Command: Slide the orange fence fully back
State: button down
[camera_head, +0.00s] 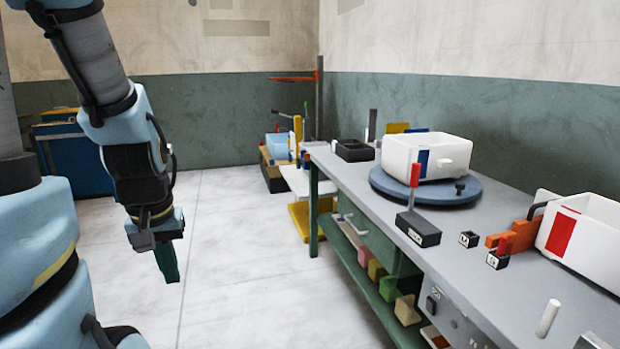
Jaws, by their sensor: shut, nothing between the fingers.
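The orange piece that looks like the fence (524,233) is on the grey bench at the right, close to the left end of a white box with a red patch (598,218). A small black block with a red lever (498,259) stands in front of it and hides part of it. A dark curved handle shows just above it. How far it can slide cannot be told from here. My gripper (168,264) has dark green fingers, hangs over the floor at the left, points down and is shut and empty. It is well away from the bench.
The grey bench (378,210) runs along the right wall. It bears a blue turntable (440,194) with a white box (425,157), and a black block with a red lever (418,228). A lower green shelf holds coloured blocks. The floor (240,240) between is clear.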

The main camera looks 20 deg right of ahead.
aim_at(522, 235)
jog(key=k+l+z, duration=0.15)
jog(key=l, duration=0.25)
jog(key=k+l+z, duration=0.15)
jog(key=l, duration=0.25)
jog(key=l+z, duration=0.15)
jog(key=l, duration=0.2)
